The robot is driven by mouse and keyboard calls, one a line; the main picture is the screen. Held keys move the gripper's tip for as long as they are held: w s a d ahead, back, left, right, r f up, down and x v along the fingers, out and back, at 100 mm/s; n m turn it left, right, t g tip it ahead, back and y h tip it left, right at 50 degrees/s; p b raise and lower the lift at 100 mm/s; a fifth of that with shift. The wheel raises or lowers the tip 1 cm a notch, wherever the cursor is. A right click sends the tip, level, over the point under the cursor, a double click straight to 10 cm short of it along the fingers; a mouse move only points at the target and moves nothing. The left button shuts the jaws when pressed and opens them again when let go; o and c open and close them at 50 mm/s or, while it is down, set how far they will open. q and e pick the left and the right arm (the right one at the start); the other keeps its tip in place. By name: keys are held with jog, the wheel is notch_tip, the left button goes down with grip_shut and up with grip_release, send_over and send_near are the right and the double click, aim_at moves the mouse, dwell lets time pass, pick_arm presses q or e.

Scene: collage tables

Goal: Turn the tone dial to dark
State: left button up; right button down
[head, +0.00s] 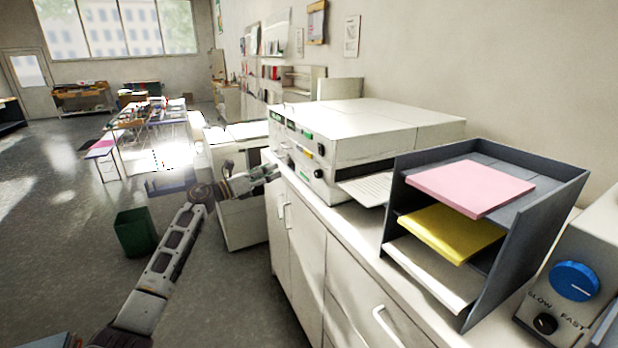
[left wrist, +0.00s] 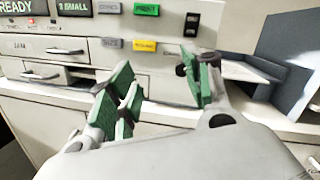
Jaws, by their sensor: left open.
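A white copier-like machine (head: 385,130) stands on the counter. My left gripper (head: 272,174) is in front of the machine's left front edge, open and empty. In the left wrist view its green-padded fingers (left wrist: 160,92) are spread before the machine front (left wrist: 75,70). A small black knob (left wrist: 181,71) shows by the right finger, partly hidden. My right gripper is not in view.
The panel has a green PRINT button (left wrist: 146,10) and a yellow button (left wrist: 145,46). A dark paper tray stack (head: 540,190) stands right of the machine. Farther right is a device with a blue SLOW–FAST dial (head: 574,281). A green bin (head: 136,232) stands on the floor.

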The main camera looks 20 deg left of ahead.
pick_arm(q)
jog(key=d+f+m+g, duration=0.1)
jog(key=m, duration=0.1)
jog(key=s+f+m, duration=0.1)
jog(key=m, duration=0.1)
jog(key=d+f+m+g+h, duration=0.1)
jog(key=m, duration=0.1)
jog(key=shift+s+d+g, duration=0.3)
jog(key=shift+s+d, duration=0.05)
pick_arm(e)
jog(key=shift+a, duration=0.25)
pick_arm(q)
jog(key=shift+w+d+r, duration=0.1)
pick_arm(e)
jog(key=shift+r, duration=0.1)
